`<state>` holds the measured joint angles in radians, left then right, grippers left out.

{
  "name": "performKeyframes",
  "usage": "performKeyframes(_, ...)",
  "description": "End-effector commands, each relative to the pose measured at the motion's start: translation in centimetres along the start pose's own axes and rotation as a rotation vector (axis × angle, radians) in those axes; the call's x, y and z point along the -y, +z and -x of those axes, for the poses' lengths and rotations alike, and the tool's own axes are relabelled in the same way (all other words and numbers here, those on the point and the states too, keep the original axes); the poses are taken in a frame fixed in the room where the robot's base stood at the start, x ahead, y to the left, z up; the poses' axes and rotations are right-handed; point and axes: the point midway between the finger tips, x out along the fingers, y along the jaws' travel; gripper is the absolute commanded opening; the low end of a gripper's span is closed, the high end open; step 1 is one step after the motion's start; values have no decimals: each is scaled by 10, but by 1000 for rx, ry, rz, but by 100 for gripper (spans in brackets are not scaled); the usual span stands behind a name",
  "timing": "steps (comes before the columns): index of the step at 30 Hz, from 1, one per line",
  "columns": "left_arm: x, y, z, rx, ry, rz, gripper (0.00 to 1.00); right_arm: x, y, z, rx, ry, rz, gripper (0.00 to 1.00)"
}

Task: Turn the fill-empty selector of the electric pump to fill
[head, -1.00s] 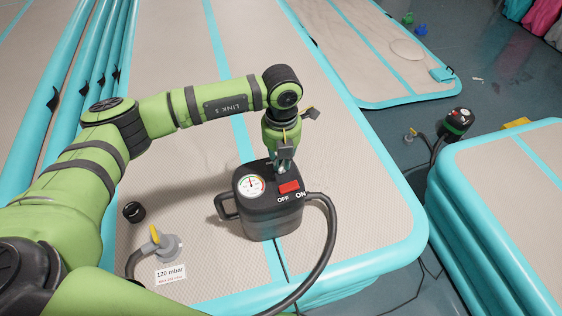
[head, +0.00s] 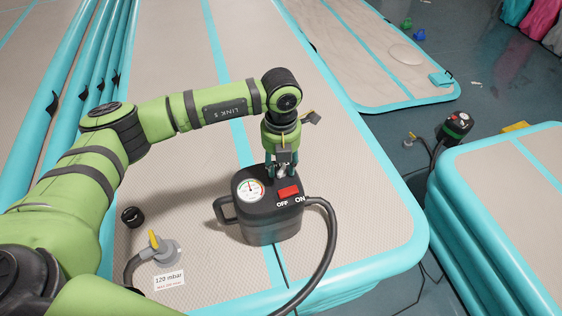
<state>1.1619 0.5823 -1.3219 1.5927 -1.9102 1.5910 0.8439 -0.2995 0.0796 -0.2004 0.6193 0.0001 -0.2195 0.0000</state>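The electric pump (head: 268,224) is a black box with a handle on its left, standing upright on the beige mat. Its top has a round pressure gauge (head: 250,190) and a red switch (head: 288,192) beside OFF and ON labels. My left gripper (head: 282,176) points down at the back of the pump's top, behind the red switch. Its two fingers are spread apart, with a small grey piece between them. This may be the fill-empty selector, but its marks and setting are hidden. I cannot tell whether the fingers touch it. My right gripper is not in view.
A black hose (head: 330,240) curves from the pump's right side toward the front. A grey valve fitting (head: 160,248), a black cap (head: 132,216) and a "120 mbar" card (head: 170,280) lie left of the pump. Another pump (head: 456,125) stands on the floor at right.

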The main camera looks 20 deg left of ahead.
Motion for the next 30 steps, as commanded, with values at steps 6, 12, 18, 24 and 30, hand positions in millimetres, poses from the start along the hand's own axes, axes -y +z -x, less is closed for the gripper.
performKeyframes(6, 0, 1, 19, 2, 0, 1, 40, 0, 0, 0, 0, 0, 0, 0)
performKeyframes(12, 0, 1, 62, 4, -1, 0, 40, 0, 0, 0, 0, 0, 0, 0)
performKeyframes(18, 0, 0, 100, 3, 0, 0, 40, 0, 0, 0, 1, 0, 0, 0)
performKeyframes(24, 0, 0, 118, 1, 0, -1, 40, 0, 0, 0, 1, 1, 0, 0)
performKeyframes(30, 0, 0, 121, 0, 0, 0, 40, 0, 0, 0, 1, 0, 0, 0)
